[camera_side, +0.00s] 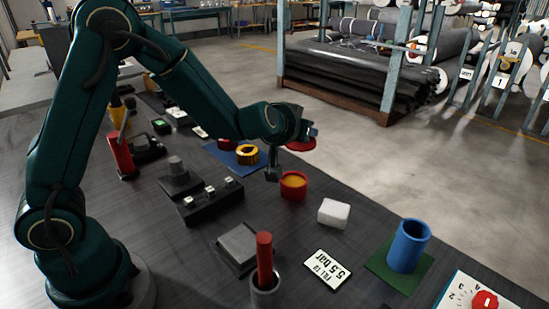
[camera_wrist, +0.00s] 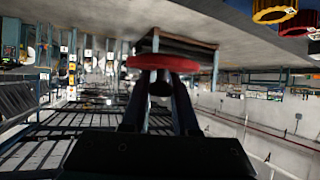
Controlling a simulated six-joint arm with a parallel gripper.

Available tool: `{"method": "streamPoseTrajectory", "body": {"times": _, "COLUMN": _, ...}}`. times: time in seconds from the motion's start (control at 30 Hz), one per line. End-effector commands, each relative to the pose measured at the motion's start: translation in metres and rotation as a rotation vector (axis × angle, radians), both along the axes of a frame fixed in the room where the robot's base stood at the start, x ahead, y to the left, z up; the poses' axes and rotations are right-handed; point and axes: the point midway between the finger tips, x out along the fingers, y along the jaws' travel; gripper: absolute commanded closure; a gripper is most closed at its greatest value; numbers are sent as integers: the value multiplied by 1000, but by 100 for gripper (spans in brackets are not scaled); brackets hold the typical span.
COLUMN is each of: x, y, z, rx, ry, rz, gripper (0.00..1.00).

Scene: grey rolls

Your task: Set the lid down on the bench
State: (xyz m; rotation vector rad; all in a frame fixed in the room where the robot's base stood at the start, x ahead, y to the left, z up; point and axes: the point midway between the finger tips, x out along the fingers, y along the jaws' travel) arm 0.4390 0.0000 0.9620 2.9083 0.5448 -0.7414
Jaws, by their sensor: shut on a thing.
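The red lid (camera_side: 301,146) is a flat round disc at the end of my gripper (camera_side: 306,132) in the side view. In the wrist view the lid (camera_wrist: 162,64) is seen nearly edge-on, with its dark knob between the two fingers of my gripper (camera_wrist: 160,90). My gripper is shut on the lid and holds it up in the air, touching nothing else that I can see. A red pot (camera_side: 293,189) with orange-yellow contents stands uncovered on the dark bench (camera_side: 215,275), below the lid in the side view.
A blue mat (camera_side: 228,158) with a yellow ring (camera_side: 248,155) lies left of the pot. A white block (camera_side: 334,213), a label plate (camera_side: 327,270), a blue cup (camera_side: 408,246) and a red rod in a holder (camera_side: 265,260) stand nearer. Some bench between them is bare.

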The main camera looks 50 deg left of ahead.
Motion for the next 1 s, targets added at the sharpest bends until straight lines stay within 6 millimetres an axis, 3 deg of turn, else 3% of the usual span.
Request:
{"method": "streamPoseTrajectory", "body": {"times": 0.03, "x": 3, "y": -11, "z": 4, "rx": 0, "ry": -4, "rz": -43, "gripper": 100}}
{"method": "streamPoseTrajectory", "body": {"times": 0.13, "x": 7, "y": -9, "z": 6, "rx": 1, "ry": -3, "rz": -89, "gripper": 100}}
{"method": "streamPoseTrajectory", "body": {"times": 0.37, "x": 7, "y": 17, "z": 3, "rx": 1, "ry": -4, "rz": -141, "gripper": 100}}
{"method": "streamPoseTrajectory", "body": {"times": 0.67, "x": -10, "y": 79, "z": -10, "rx": -1, "ry": -4, "rz": -142, "gripper": 100}}
{"method": "streamPoseTrajectory", "body": {"times": 1.0, "x": -51, "y": 169, "z": -23, "rx": -2, "ry": -7, "rz": -51, "gripper": 100}}
